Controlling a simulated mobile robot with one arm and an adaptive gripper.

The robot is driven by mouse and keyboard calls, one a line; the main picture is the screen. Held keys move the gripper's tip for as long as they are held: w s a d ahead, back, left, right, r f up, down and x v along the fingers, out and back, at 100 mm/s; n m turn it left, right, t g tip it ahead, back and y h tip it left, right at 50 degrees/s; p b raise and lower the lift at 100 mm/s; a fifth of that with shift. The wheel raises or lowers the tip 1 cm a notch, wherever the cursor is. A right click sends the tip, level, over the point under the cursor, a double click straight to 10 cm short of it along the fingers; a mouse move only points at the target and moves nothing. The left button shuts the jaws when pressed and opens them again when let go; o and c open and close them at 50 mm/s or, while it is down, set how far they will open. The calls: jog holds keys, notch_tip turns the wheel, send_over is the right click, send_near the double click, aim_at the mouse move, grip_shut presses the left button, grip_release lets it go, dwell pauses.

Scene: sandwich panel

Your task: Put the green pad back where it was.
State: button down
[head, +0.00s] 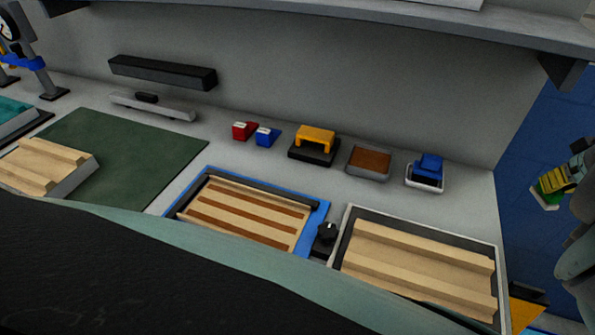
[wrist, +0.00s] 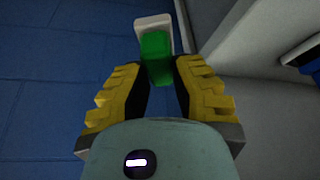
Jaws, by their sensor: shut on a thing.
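My gripper (head: 556,180) is at the far right of the head view, past the right end of the bench and over the blue floor. Its yellow fingers are shut on the green pad (head: 544,198), which has a white part. In the wrist view the green pad (wrist: 155,55) sits between the fingertips of my gripper (wrist: 158,78), with its white part (wrist: 153,21) pointing away. Part of the pad is hidden by the fingers. At the back of the bench stand a small red pad (head: 243,130) and a blue pad (head: 267,137), side by side.
A yellow-handled black tool (head: 315,141), a brown-filled tray (head: 369,161) and a white tray (head: 412,183) holding a blue block line the back. Wooden panels occupy a blue-edged tray (head: 180,198), a white-rimmed tray (head: 497,258) and the green mat (head: 140,140). A shelf (head: 350,15) overhangs.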

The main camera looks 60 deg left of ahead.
jog(key=s+a+p, duration=0.1)
jog(key=s+a, duration=0.2)
jog(key=a, duration=0.1)
jog(key=s+a+p, duration=0.2)
jog(key=s+a, duration=0.2)
jog(key=s+a+p, duration=0.2)
jog(key=s+a, duration=0.1)
jog(key=a, duration=0.1)
jog(key=shift+s+r, duration=0.15)
jog(key=shift+s, duration=0.15)
jog(key=shift+s+a, duration=0.25)
jog(key=shift+a, duration=0.05)
jog(key=shift+w+d+f+p, duration=0.15)
jog(key=shift+f+p, duration=0.2)
jog(key=shift+f, duration=0.5)
jog(key=shift+f, duration=0.15)
jog(key=c, duration=0.9)
grip_release()
jog(key=shift+c, duration=0.2)
